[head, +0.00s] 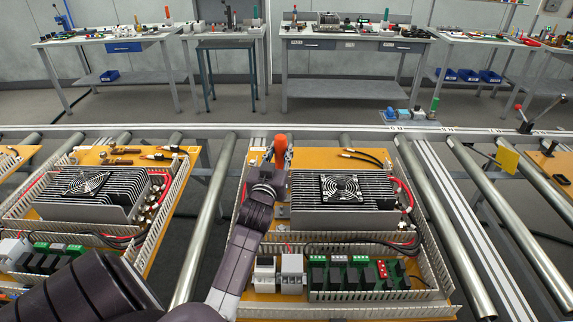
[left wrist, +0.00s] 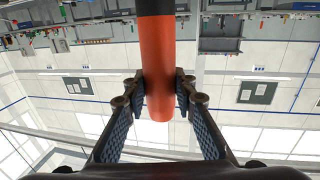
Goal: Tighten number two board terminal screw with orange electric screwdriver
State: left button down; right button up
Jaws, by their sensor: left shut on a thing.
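The orange screwdriver (head: 281,147) is in the grasp of my left gripper (head: 273,168), over the upper left part of the middle board (head: 330,158). In the left wrist view the two fingers of the gripper (left wrist: 160,90) are closed on the orange body of the screwdriver (left wrist: 157,62), which has a black section at the top of the picture. The bit is not visible. The middle board carries a finned heat sink with a fan (head: 341,188) and small terminals (head: 404,203) at its right side. Individual screws are too small to tell. My right gripper is not in view.
Wiring ducts (head: 425,235) border the middle board. Workbenches (head: 350,38) stand behind, beyond open floor.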

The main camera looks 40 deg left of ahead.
aim_at(280, 167)
pick_arm(q)
jog(key=shift+r, duration=0.25)
jog(key=shift+f+b, duration=1.5)
jog(key=shift+f, duration=1.15)
jog(key=shift+p, duration=0.45)
jog(key=shift+f+b, duration=0.55)
jog(key=shift+f, duration=0.15)
